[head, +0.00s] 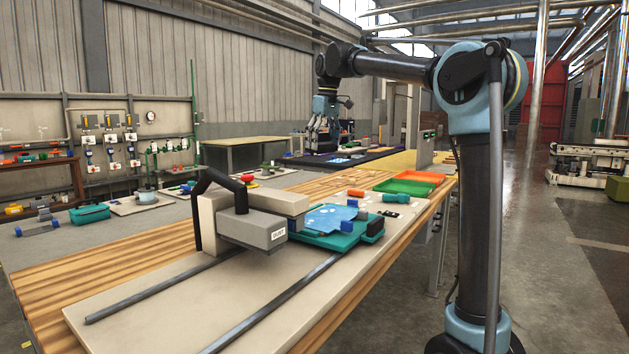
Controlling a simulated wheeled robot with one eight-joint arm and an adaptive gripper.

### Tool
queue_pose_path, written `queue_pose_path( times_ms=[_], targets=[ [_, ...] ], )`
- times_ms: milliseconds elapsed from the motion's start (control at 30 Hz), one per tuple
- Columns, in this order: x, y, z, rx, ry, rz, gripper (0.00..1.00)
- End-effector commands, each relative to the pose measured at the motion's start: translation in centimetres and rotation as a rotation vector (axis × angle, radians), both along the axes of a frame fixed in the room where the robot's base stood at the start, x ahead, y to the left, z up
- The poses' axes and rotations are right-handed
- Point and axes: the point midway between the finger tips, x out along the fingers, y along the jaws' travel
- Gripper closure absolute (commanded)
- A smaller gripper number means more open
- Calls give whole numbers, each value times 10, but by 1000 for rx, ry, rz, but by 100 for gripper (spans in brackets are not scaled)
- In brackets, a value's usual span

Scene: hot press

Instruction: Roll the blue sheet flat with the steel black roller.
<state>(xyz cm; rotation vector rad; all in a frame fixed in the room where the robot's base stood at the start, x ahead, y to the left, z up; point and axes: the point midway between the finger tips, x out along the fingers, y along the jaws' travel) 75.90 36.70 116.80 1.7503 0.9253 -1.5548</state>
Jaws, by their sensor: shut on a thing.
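My gripper (322,147) is at the far end of my arm, low over a long dark table (375,165) in the background. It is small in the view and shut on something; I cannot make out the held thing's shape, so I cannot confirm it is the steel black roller. Nearer, a light blue sheet (328,218) lies on a teal plate (312,239) by the press.
A beige and grey press (250,228) with a black handle stands on the wooden bench (150,245), with two dark rails in front. Orange (420,178) and green (404,187) trays sit at the bench's far end.

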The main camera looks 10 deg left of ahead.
Motion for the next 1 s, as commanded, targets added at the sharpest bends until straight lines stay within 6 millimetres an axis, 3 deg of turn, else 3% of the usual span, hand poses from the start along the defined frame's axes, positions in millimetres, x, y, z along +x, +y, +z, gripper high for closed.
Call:
queue_pose_path(
  times_ms=[200, 333, 433, 800, 1000],
  targets=[
    [-46, 21, 12, 0, 0, 100, 46],
    [-70, 31, 6, 1, 0, 154, 46],
    [-83, 36, -10, 1, -1, 183, 46],
    [-94, 39, -82, 1, -1, 209, 46],
    [-96, 38, -105, 1, -1, 209, 46]
  ],
)
